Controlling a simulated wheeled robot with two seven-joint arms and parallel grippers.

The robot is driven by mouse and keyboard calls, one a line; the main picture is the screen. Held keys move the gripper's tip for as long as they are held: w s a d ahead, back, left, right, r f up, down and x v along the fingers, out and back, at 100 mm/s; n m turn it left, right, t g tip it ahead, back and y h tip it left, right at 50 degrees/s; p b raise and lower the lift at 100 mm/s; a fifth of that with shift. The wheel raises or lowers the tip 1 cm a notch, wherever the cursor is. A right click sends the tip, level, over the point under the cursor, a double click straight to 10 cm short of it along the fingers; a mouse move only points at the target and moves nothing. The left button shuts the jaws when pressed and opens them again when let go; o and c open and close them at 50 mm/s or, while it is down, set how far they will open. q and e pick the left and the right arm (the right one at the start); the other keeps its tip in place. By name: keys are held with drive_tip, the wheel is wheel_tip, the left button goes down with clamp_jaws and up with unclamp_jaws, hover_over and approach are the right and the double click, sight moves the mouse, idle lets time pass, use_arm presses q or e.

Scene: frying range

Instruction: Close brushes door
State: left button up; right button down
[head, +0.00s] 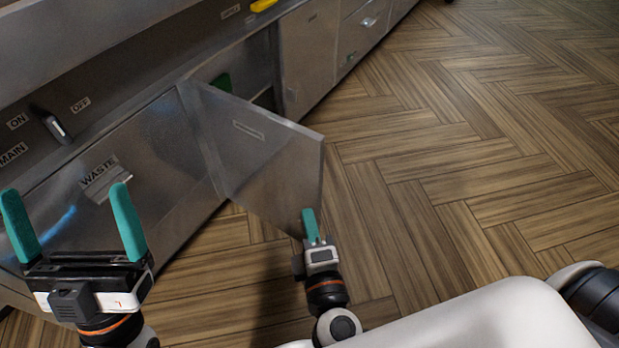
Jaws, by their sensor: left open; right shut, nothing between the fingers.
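A grey metal cabinet door (262,160) stands swung open, out from the front of the range. Its label is too small to read. The cabinet opening (250,75) behind it is partly hidden by the door and holds something dark green (222,82). My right gripper (310,222) is shut and empty at the door's lower free corner; I cannot tell whether it touches the door. My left gripper (72,222) is open and empty, in front of the panel marked WASTE.
The WASTE panel (120,150) is left of the open door. A MAIN switch (55,125) with ON and OFF labels sits above it. More closed doors and drawers (365,25) run toward the back. A yellow item (263,5) lies on top. The wooden floor (450,150) at right is clear.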

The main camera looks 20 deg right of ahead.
drive_tip(key=p, duration=0.1)
approach(309, 157)
drive_tip(key=w+a, duration=0.3)
use_arm(q)
drive_tip(key=w+f+g+y, duration=0.1)
drive_tip(key=w+f+g, duration=0.3)
drive_tip(key=w+g, duration=0.1)
drive_tip(key=shift+w+d+f+y+p, duration=0.2)
drive_tip(key=shift+w+d+y+p, duration=0.05)
drive_tip(key=shift+d+y+p, duration=0.15)
use_arm(e)
drive_tip(key=shift+w+d+f, duration=0.1)
drive_tip(key=shift+w+d, duration=0.65)
drive_tip(key=shift+d, duration=0.2)
drive_tip(key=shift+w+d, duration=0.75)
drive_tip(key=shift+d, duration=0.2)
drive_tip(key=shift+d, duration=0.1)
